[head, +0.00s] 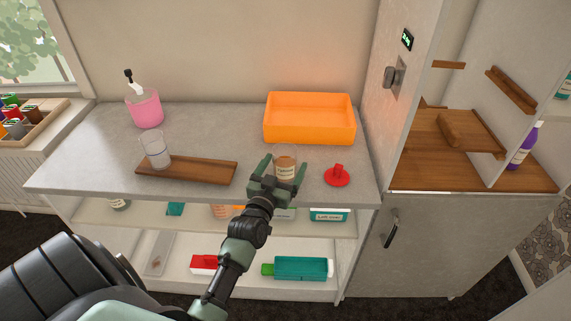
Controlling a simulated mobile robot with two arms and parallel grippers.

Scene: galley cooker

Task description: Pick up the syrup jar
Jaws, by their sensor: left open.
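The syrup jar (286,166) is a small clear jar with a pale label and brownish contents. It stands upright on the grey counter, in front of the orange tray. My left gripper (281,168) is open at the jar, with one finger on its left side and the other on its right. I cannot tell whether the fingers touch it. The lower front of the jar is partly hidden by the gripper. My right gripper is not in view.
A red lid-like object (337,176) lies close right of the jar. The orange tray (310,138) stands behind. A wooden board (205,171) and a glass (155,150) are to the left, a pink pot (145,110) at back left. A tall cabinet wall (392,130) bounds the right.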

